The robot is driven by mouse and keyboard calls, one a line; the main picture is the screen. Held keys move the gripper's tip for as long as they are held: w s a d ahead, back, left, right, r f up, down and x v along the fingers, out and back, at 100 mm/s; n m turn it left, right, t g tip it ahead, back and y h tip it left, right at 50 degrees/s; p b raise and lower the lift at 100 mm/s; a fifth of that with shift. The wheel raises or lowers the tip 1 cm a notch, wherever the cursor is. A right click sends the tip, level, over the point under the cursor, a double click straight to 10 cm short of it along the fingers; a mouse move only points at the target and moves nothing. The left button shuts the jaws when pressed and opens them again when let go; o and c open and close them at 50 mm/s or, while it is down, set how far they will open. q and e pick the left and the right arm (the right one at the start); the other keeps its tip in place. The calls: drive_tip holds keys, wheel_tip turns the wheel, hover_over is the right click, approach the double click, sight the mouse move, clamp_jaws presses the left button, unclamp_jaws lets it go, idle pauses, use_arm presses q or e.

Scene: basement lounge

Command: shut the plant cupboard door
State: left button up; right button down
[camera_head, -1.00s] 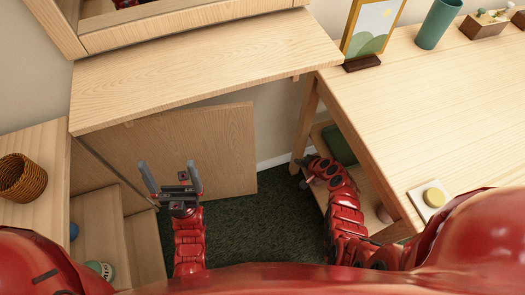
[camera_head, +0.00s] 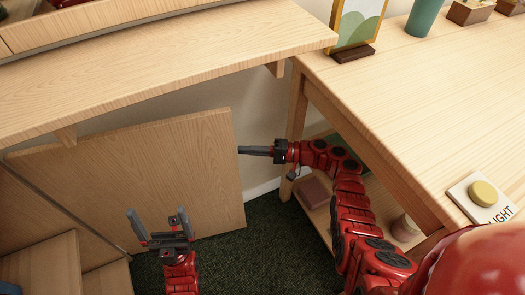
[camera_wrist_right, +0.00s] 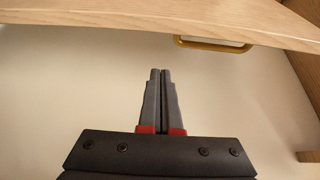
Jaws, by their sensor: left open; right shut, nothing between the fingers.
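The plant cupboard door seems to be the flat wooden panel (camera_head: 150,175) standing open under the wooden shelf in the head view. My right gripper (camera_head: 240,150) is shut and empty, its fingers pointing left at the panel's right edge. I cannot tell whether they touch it. The right gripper also shows in the right wrist view (camera_wrist_right: 160,100), shut in front of a pale wall. My left gripper (camera_head: 158,222) is open and empty, low in front of the panel, fingers pointing up.
A wooden shelf (camera_head: 170,65) overhangs the panel. A wooden table (camera_head: 420,90) stands at right, with a light button (camera_head: 483,194) on it. Dark green carpet (camera_head: 260,250) lies below. In the wrist view, a gold-coloured bar (camera_wrist_right: 215,44) shows below a wooden edge.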

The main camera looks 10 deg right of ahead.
drive_tip(key=shift+s+a+p, duration=0.5)
drive_tip(key=shift+s+p, duration=0.25)
drive_tip(key=shift+s, duration=0.1)
drive_tip(key=shift+s+a+p, duration=0.45)
drive_tip(key=shift+s+p, duration=0.25)
drive_tip(key=shift+s, duration=0.15)
